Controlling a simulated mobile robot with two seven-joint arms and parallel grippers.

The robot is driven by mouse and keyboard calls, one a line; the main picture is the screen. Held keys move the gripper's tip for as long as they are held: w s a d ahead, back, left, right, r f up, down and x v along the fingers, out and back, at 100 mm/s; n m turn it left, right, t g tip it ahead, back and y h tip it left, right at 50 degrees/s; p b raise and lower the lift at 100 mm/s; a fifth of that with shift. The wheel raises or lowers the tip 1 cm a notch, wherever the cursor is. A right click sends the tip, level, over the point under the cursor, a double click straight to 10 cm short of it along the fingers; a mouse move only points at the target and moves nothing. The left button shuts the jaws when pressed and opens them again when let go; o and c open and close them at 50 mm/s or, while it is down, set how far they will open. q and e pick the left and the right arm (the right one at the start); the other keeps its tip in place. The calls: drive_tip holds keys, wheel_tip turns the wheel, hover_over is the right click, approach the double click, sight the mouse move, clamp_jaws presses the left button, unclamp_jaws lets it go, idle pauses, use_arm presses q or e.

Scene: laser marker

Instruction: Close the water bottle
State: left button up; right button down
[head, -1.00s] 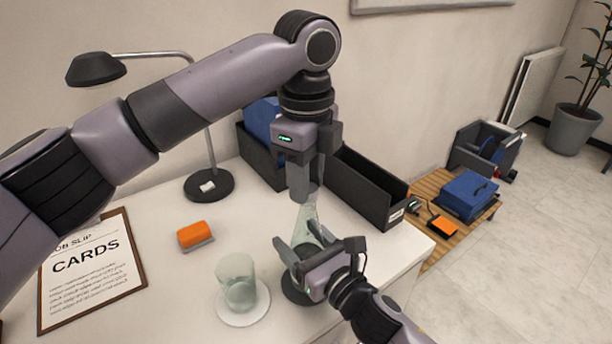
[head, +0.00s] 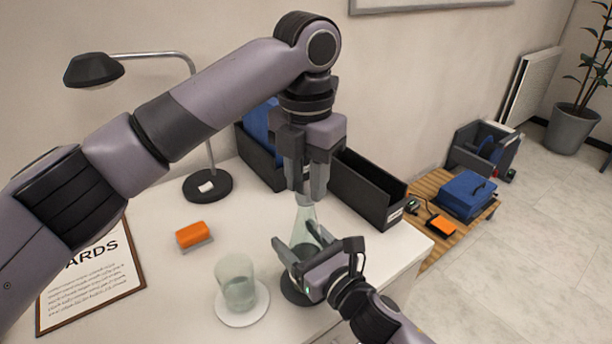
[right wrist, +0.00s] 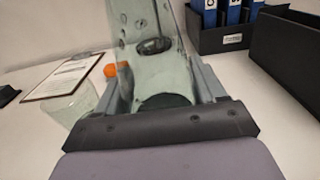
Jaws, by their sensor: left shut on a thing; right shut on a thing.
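The water bottle (head: 305,220) is clear greenish glass with a narrowing neck. It stands upright on a dark round coaster (head: 292,290) near the table's right edge. My right gripper (head: 300,262) is shut around its lower body; the bottle also fills the middle of the right wrist view (right wrist: 160,72). My left gripper (head: 305,190) points straight down over the bottle's mouth, its fingers closed at the top of the neck. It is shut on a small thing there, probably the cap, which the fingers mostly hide. I cannot tell how the cap sits on the neck.
A drinking glass (head: 237,284) stands on a white coaster left of the bottle. A black bin (head: 365,188) stands close behind my left gripper.

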use_arm(q)
drive_tip(key=m, duration=0.3)
drive_tip(key=o, duration=1)
drive_tip(key=shift+r, duration=0.1)
drive_tip(key=shift+r, duration=2.15)
drive_tip(key=shift+c, duration=0.4)
